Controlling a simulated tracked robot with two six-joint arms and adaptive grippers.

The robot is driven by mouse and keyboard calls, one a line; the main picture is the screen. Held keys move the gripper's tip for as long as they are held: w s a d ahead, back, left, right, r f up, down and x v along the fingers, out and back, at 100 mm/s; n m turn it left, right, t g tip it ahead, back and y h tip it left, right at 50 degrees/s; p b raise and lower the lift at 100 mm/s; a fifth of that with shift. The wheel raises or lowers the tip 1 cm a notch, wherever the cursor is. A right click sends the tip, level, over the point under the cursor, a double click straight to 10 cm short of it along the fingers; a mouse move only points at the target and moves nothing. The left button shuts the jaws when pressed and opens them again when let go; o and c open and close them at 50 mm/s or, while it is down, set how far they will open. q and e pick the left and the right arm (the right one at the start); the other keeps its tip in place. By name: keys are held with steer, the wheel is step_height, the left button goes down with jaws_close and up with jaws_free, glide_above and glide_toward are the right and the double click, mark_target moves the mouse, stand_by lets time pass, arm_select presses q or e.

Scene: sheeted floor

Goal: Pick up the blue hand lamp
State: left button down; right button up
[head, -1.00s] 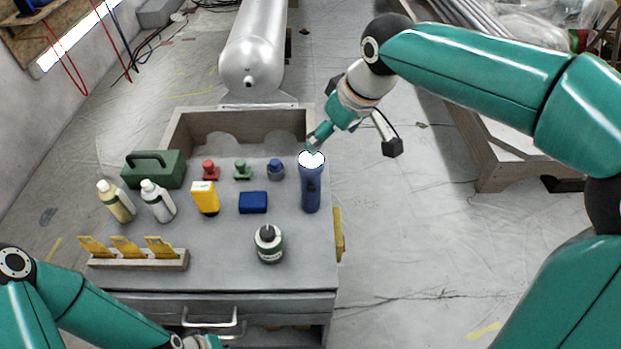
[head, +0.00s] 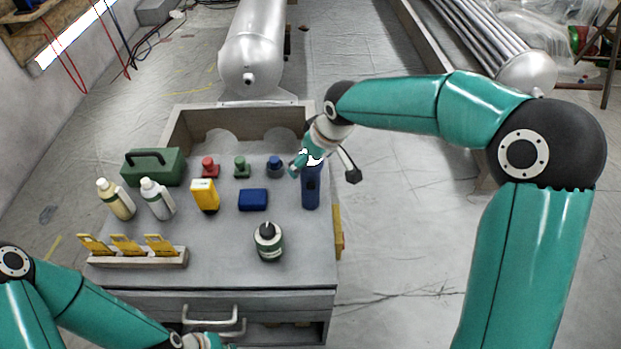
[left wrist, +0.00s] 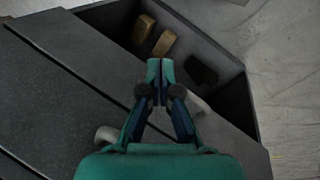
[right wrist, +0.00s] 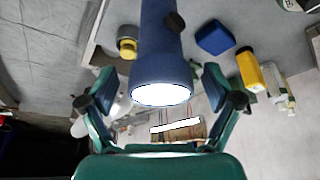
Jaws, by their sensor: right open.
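The blue hand lamp (head: 311,190) stands upright near the right edge of the workbench top (head: 215,250), with its bright white lens end up. My right gripper (head: 303,162) is at the lamp's upper end and hides part of it. In the right wrist view the lamp (right wrist: 160,50) lies between the two spread fingers (right wrist: 158,82), with a gap on each side. My left gripper (head: 207,342) is low at the bench front. In the left wrist view its fingertips (left wrist: 160,72) are together, with nothing seen between them, above an open drawer (left wrist: 225,85).
Left of the lamp are a blue box (head: 253,201), a yellow item (head: 204,196), and small blue (head: 275,168), green (head: 241,168) and red (head: 209,168) knobs. A grey tank (head: 250,55) lies behind. Floor to the right is clear.

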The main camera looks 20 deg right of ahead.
steer(key=shift+f, duration=0.25)
steer(key=c, duration=1.5)
steer(key=shift+r, duration=0.1)
jaws_close()
steer(key=shift+w, duration=0.1)
steer(key=shift+r, duration=0.15)
